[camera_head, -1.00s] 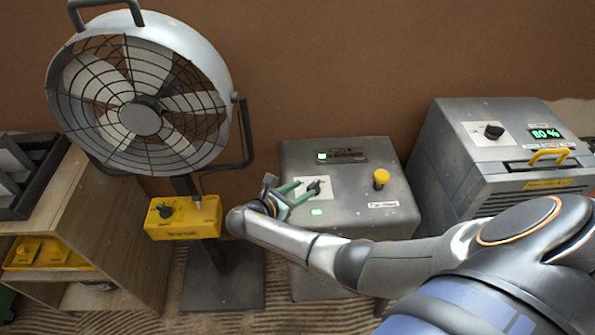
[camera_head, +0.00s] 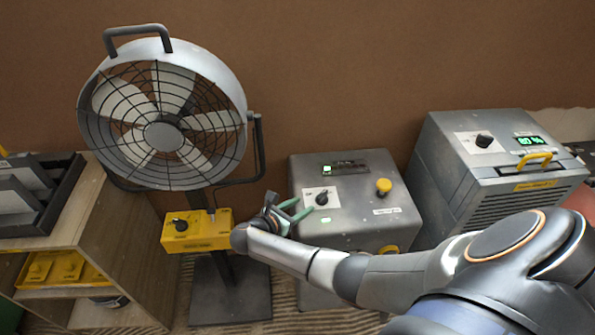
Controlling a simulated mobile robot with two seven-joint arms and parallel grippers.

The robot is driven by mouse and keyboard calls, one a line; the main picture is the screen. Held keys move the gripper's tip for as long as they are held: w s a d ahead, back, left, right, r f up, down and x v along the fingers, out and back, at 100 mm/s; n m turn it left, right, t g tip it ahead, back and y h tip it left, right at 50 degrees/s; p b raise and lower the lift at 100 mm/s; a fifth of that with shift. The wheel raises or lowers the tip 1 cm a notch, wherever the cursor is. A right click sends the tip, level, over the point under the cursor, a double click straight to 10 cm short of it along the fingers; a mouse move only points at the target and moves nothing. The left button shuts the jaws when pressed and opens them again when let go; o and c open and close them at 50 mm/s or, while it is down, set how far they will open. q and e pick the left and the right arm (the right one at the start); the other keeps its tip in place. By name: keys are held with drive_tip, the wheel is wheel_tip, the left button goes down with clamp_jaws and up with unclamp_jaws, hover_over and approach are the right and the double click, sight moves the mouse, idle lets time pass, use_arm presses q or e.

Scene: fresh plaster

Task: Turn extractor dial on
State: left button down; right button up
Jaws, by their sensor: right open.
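A grey metal box (camera_head: 365,222) stands in the middle against the brown wall. A black dial (camera_head: 321,198) sits on a white plate on its top. A display (camera_head: 345,167) with a green light is behind the dial, and a small green light shows in front of it. The box's label is too small to read, so I cannot tell for sure that it is the extractor. My right gripper (camera_head: 304,206) has green fingers, is open and empty, and is just left of the dial, apart from it. The dial's exact setting is unclear. My left gripper is out of view.
A yellow mushroom knob (camera_head: 384,186) is on the same box. A fan (camera_head: 165,120) on a stand with a yellow control box (camera_head: 196,232) is at left. A grey unit (camera_head: 495,160) with a dial and green display is at right. A wooden shelf (camera_head: 130,240) is far left.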

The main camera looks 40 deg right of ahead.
drive_tip(key=shift+s+a+r, duration=0.1)
drive_tip(key=shift+a+r, duration=0.05)
drive_tip(key=shift+a, duration=0.1)
idle(0.6)
drive_tip(key=s+a+f+m+y, duration=0.2)
drive_tip(key=s, duration=0.1)
drive_tip(key=s+a+f+m+y, duration=0.1)
drive_tip(key=s+a+f, duration=0.1)
drive_tip(key=shift+a+m+g, duration=0.1)
drive_tip(key=shift+m+g, duration=0.2)
drive_tip(key=s+a+f+m+y, duration=0.1)
drive_tip(key=s+a+m+y, duration=0.35)
drive_tip(key=s, duration=0.25)
drive_tip(key=s+a+r+m+t+y, duration=0.1)
drive_tip(key=s+a+r+m+y, duration=0.55)
drive_tip(key=s+r+m, duration=0.5)
drive_tip(key=w+a+f+t+y, duration=0.1)
drive_tip(key=w+a+f+t, duration=0.1)
drive_tip(key=f, duration=0.3)
drive_tip(key=w+a+f+n+t, duration=0.1)
drive_tip(key=a+f+t, duration=0.1)
drive_tip(key=f, duration=0.4)
drive_tip(key=shift+w+a+t+y, duration=0.3)
drive_tip(key=shift+w+t+y, duration=0.1)
drive_tip(key=shift+t, duration=0.5)
